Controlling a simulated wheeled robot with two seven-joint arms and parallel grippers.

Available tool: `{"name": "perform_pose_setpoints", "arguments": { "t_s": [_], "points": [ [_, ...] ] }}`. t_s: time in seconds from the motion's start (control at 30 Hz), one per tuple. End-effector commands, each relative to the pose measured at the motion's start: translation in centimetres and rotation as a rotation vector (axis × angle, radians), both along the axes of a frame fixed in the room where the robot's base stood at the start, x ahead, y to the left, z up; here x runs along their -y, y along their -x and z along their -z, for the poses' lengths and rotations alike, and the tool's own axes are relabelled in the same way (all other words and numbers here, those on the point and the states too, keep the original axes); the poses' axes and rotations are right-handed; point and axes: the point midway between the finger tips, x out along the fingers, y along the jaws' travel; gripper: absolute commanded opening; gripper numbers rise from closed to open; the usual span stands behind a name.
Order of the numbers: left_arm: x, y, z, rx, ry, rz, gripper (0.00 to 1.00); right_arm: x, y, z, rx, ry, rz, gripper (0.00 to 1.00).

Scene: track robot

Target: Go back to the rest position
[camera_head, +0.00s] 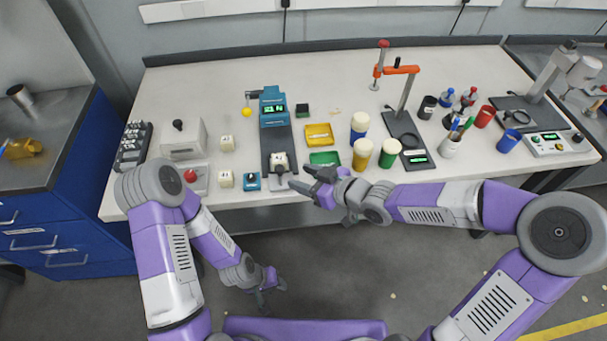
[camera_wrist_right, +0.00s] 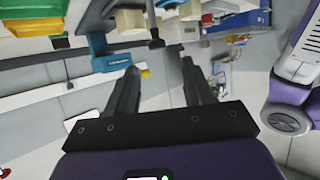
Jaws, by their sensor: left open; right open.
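My left gripper (camera_head: 264,286) hangs low in front of the bench, over the floor, and is open and empty. My right gripper (camera_head: 309,184) is at the bench's front edge, in front of the green tray, with its fingers pointing left. In the right wrist view its two fingers (camera_wrist_right: 158,85) stand apart with nothing between them.
The white bench (camera_head: 333,76) holds a blue device (camera_head: 272,107), a yellow tray (camera_head: 319,134), a green tray (camera_head: 325,158), several capped jars (camera_head: 362,154) and an orange-armed stand (camera_head: 397,70). A grey box (camera_head: 183,140) stands left. The floor in front (camera_head: 330,270) is clear.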

Motion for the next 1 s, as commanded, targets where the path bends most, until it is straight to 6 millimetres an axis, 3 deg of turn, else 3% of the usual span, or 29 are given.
{"name": "perform_pose_setpoints", "arguments": {
  "t_s": [0.27,0.37,0.47,0.57,0.7,0.8,0.9,1.0],
  "points": [
    [0.0,0.0,0.0,0.0,0.0,0.0,0.43,0.0,0.0,0.1,-0.003,-0.001,0.001,0.52],
    [0.0,0.0,0.0,0.0,0.0,0.0,0.43,0.3,0.0,1.5,-0.06,-0.013,0.027,0.52],
    [0.0,0.0,-0.1,0.0,0.0,0.0,0.43,1.2,0.4,5.6,-0.221,-0.042,0.105,0.52],
    [0.0,0.0,-0.1,0.0,0.0,0.0,0.43,2.6,2.1,12.1,-0.468,-0.061,0.234,0.52],
    [0.0,0.0,-0.2,0.0,0.0,0.0,0.43,5.0,6.8,21.2,-0.82,-0.034,0.439,0.52],
    [0.0,0.0,-0.2,0.0,0.0,0.0,0.43,6.9,10.8,26.0,-1.017,0.016,0.577,0.52],
    [0.0,0.0,-0.3,0.0,0.0,0.0,0.43,8.6,14.3,29.1,-1.156,0.069,0.69,0.52],
    [0.0,0.0,-0.3,0.0,0.0,0.0,0.43,9.7,16.7,30.8,-1.238,0.109,0.768,0.52]
  ]
}}
